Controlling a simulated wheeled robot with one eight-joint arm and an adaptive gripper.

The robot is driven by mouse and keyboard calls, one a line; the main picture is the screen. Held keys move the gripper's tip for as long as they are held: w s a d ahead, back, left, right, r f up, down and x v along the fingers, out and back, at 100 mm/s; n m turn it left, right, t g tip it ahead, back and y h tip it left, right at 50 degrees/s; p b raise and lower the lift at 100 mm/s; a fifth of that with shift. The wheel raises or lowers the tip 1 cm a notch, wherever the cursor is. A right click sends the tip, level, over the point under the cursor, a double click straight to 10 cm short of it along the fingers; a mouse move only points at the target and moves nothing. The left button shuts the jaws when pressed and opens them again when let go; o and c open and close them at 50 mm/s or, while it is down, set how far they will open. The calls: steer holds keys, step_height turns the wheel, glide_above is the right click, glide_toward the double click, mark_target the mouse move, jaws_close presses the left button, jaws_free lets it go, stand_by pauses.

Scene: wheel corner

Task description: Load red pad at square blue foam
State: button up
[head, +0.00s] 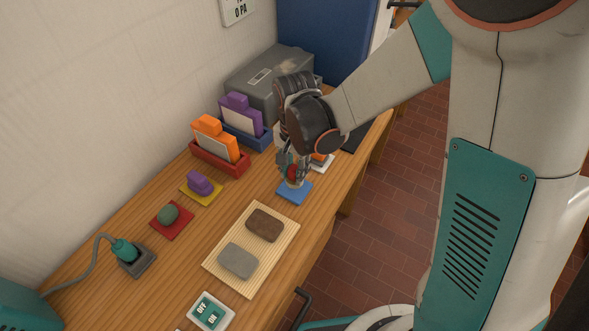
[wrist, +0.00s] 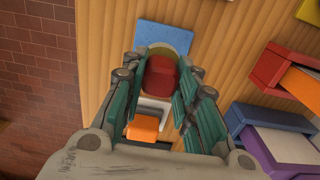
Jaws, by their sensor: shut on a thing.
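My gripper (head: 293,168) points down over the right side of the wooden bench. In the wrist view its fingers (wrist: 160,75) are closed on the sides of a red pad (wrist: 160,78), which also shows as a small red patch in the head view (head: 291,172). A pale olive rounded part shows at the pad's far end. The square blue foam (head: 296,192) lies flat on the bench just below the gripper; in the wrist view it (wrist: 163,37) is beyond the pad. I cannot tell whether the pad touches the foam.
A red square (head: 183,230) bears a green lump; a yellow square (head: 209,200) bears a purple one. A ribbed tray (head: 240,284) holds two stones. An orange piece (wrist: 143,127) sits close behind the gripper. Red (head: 225,168) and blue bins stand by the wall.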

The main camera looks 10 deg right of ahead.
mark_target(295, 169)
steer(key=shift+r+p, duration=1.35)
steer(key=shift+r, duration=0.8)
